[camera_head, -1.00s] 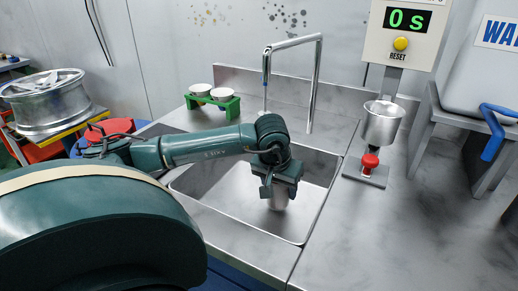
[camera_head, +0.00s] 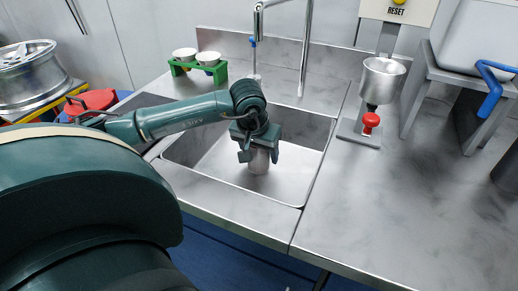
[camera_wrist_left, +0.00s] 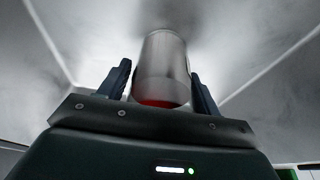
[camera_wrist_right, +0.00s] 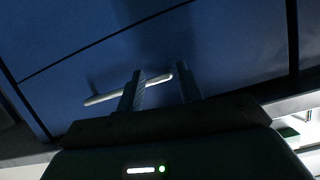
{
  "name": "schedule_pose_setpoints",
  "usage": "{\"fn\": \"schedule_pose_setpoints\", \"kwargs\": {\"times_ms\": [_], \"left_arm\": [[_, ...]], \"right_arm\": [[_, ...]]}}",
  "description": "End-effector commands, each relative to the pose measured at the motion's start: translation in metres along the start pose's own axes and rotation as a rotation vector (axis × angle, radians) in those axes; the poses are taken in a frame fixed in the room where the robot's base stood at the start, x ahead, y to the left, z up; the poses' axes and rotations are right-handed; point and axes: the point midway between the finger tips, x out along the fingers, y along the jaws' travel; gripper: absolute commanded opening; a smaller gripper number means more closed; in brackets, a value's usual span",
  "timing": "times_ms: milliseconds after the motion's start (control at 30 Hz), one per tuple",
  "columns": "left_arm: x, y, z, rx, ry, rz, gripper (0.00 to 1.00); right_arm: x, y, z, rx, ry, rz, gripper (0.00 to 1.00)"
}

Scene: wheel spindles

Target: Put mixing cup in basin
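The mixing cup (camera_head: 258,161) is a small metal cylinder inside the sunken steel basin (camera_head: 210,165), below my left gripper (camera_head: 257,150). It looks upright on the basin floor, its upper part hidden by the gripper. In the left wrist view the cup (camera_wrist_left: 162,70) stands between the two fingers of my left gripper (camera_wrist_left: 160,80), with red showing at its near end. Narrow gaps seem to show beside it, so the fingers look open around it. My right gripper (camera_wrist_right: 160,90) is open and empty in the right wrist view; it is outside the head view.
A tap (camera_head: 306,50) rises behind the basin. A green rack with white cups (camera_head: 199,66) stands back left. Right of the basin, a metal funnel cup (camera_head: 382,80) is on a stand with a red knob (camera_head: 371,120). The counter (camera_head: 400,210) at front right is clear.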

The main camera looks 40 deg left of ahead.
Motion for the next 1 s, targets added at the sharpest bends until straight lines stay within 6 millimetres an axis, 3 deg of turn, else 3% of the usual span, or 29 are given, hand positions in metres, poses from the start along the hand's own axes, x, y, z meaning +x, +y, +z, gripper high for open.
{"fn": "schedule_pose_setpoints", "kwargs": {"times_ms": [133, 467, 1000], "left_arm": [[0.000, 0.000, 0.000, 0.000, 0.000, 0.000, 0.75], [-0.007, 0.000, -0.002, 0.000, 0.002, 0.000, 0.75], [-0.108, 0.000, -0.002, -0.001, 0.004, 0.001, 0.75]], "right_arm": [[-0.001, 0.000, 0.002, 0.001, -0.006, 0.000, 0.36], [-0.002, -0.001, 0.003, 0.004, -0.017, -0.001, 0.36], [0.003, -0.003, 0.005, 0.010, -0.046, -0.009, 0.36]]}}
